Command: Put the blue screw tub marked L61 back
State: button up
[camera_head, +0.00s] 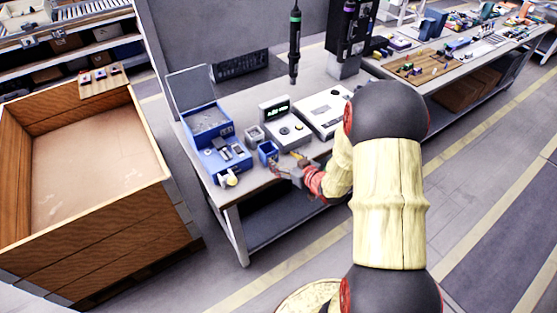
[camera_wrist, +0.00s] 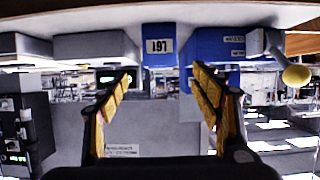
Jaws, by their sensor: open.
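The blue screw tub (camera_head: 267,152) stands near the front edge of the workbench. It also shows in the wrist view (camera_wrist: 159,60), which is upside down; its white label there appears to read L61. The tub is upright on the bench top. My gripper (camera_head: 297,160) is low at the bench's front edge, just right of the tub in the head view. In the wrist view my gripper (camera_wrist: 163,76) is open, its yellow fingers spread with the tub framed between and beyond the tips. Nothing is held. The tub's contents are not clear.
A blue machine (camera_head: 222,155) with a pale yellow knob (camera_head: 231,180) stands left of the tub. A grey tub (camera_head: 254,134) and a scale (camera_head: 287,130) stand behind it. A dark screwdriver (camera_head: 295,45) hangs above the bench. A large wooden crate (camera_head: 165,185) is at left.

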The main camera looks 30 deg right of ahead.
jog(key=s+a+r+g+h, duration=0.2)
jog(key=r, duration=0.7)
jog(key=s+a+r+g+h, duration=0.1)
jog(key=s+a+r+g, duration=0.15)
jog(key=r, duration=0.55)
jog(key=s+a+r+g+y, duration=0.1)
jog(key=s+a+r, duration=0.2)
jog(key=s+a, duration=0.4)
jog(key=s+a+r+g+y, duration=0.1)
jog(key=s+a+r, duration=0.3)
jog(key=s+a, duration=0.4)
jog(key=s+g, duration=0.1)
jog(key=s, duration=0.6)
jog(key=shift+s+a+r+y, duration=0.15)
jog(key=shift+s+r+y, duration=0.15)
jog(key=shift+s, duration=0.1)
jog(key=shift+c, duration=0.3)
